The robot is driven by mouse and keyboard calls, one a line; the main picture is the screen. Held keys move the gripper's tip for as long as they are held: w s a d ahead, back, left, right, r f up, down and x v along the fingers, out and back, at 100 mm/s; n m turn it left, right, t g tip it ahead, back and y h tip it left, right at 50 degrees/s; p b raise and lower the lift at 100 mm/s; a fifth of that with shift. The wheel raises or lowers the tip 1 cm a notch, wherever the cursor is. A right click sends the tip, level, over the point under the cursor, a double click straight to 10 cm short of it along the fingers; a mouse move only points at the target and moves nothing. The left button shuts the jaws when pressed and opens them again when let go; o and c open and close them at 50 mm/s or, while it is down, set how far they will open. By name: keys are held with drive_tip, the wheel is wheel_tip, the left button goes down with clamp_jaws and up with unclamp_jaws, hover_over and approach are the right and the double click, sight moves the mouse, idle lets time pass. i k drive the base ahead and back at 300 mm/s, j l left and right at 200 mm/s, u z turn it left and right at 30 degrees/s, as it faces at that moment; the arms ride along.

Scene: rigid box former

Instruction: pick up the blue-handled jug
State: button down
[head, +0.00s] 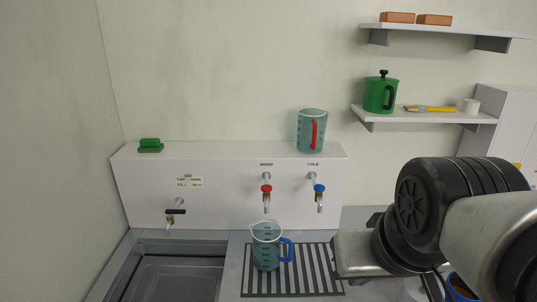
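The blue-handled jug (265,249) is a clear, bluish-green measuring jug. It stands upright at the left part of a slatted drain grate, below the taps, with its blue handle on its right side. My gripper (356,255) is at the end of my arm, to the right of the jug and apart from it in the picture. Its grey body shows, but I cannot make out its fingers or whether it is open. A similar jug with a red handle (312,131) stands on the ledge above the taps.
A sink basin (175,275) lies left of the grate (310,270). A red tap (266,190) and a blue tap (319,190) stick out above the grate. A black-levered tap (174,212) is over the sink. A green canister (380,94) stands on a shelf.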

sight(267, 239)
drive_tip(key=k+l+z, duration=0.1)
drive_tip(key=l+z, duration=0.65)
drive_tip(key=z, duration=0.25)
drive_tip(key=u, duration=1.7)
drive_tip(key=i+l+z, duration=0.1)
drive_tip(key=l, duration=0.05)
